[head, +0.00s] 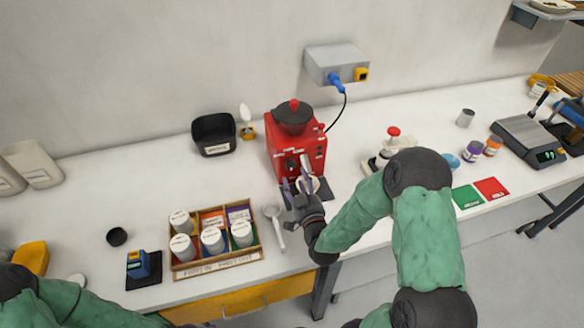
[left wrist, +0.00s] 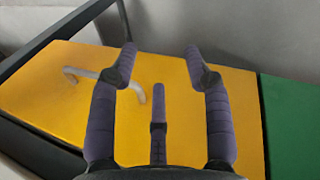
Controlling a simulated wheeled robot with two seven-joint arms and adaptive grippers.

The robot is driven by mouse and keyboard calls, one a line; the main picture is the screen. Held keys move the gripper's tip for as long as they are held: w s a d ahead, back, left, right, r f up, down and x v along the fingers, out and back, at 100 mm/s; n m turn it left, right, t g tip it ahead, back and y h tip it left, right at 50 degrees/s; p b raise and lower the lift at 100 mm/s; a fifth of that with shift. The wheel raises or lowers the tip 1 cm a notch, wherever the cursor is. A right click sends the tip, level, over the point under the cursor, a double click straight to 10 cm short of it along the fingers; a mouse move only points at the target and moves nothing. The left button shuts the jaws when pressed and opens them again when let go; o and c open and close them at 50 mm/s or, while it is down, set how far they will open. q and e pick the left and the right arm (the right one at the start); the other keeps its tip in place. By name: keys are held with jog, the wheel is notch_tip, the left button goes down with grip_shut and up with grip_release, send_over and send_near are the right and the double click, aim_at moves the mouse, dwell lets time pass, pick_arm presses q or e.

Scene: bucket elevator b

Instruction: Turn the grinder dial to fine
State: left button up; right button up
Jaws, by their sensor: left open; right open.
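The red grinder (head: 284,150) stands against the back of the counter with a dark hopper on top. Its front has a dark dial (head: 291,164), partly covered by my right gripper; the dial's setting is too small to read. My right gripper (head: 296,180) is open at the grinder's front, its fingers close to the dial; I cannot tell whether they touch it. My left gripper (left wrist: 160,60) is open and empty in the left wrist view, in front of a yellow drawer front (left wrist: 50,90).
A wooden tray (head: 213,262) with several lidded canisters stands left of my right gripper, a spoon (head: 272,222) beside it. A wall socket box (head: 336,63) feeds the grinder's cord. A scale (head: 528,138) stands at far right.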

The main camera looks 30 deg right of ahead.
aim_at(292, 167)
jog(key=x, duration=0.6)
jog(key=shift+b, duration=0.3)
grip_shut()
